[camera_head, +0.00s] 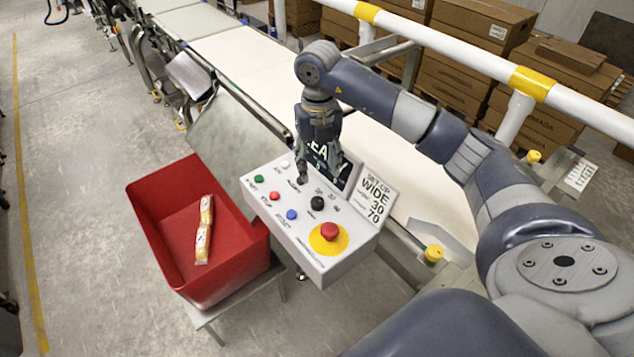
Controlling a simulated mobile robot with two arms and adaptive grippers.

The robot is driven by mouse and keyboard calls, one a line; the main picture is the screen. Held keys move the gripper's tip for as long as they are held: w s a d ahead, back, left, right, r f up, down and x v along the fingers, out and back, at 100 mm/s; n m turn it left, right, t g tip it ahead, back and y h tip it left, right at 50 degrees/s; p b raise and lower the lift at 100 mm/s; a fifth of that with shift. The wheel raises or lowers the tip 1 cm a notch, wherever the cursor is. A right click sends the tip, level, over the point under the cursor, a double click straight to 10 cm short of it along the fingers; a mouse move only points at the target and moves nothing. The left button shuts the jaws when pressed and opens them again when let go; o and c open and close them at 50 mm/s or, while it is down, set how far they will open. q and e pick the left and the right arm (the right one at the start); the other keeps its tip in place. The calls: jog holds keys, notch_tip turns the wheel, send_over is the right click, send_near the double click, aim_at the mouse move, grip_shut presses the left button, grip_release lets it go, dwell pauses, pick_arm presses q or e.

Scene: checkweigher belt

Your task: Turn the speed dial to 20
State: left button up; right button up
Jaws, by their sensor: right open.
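The control box (347,262) has a sloped light-grey top. A black round dial (317,203) sits on its upper right part, with small printed marks around it that are too small to read surely. I cannot tell where the dial points. My right gripper (319,178) hangs over the back of the box, fingers pointing down, a little behind and above the dial. My left gripper is not in view.
The box also carries green (258,179), red (275,195) and blue (292,214) buttons, a small white knob (284,164) and a red emergency stop (330,231). A red bin (158,235) holding packs is left; the white belt (235,48) runs behind.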

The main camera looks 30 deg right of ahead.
aim_at(317, 200)
jog(key=s+f, duration=0.1)
jog(key=s+a+f+p, duration=0.1)
jog(key=f, duration=0.1)
jog(key=shift+a, duration=0.2)
jog(key=f, duration=0.2)
jog(key=f+p, duration=0.1)
jog(key=f, duration=0.1)
jog(key=w+f, duration=0.1)
jog(key=f, duration=0.1)
jog(key=shift+d, duration=0.3)
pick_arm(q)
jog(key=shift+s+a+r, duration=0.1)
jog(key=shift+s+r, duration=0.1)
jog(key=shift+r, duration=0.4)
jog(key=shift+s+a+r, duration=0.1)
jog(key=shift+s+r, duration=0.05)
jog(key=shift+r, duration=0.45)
pick_arm(e)
jog(key=shift+s+a+f, duration=0.1)
jog(key=shift+a+f, duration=0.05)
jog(key=shift+f, duration=0.2)
jog(key=shift+c, duration=0.4)
jog(key=c, duration=1)
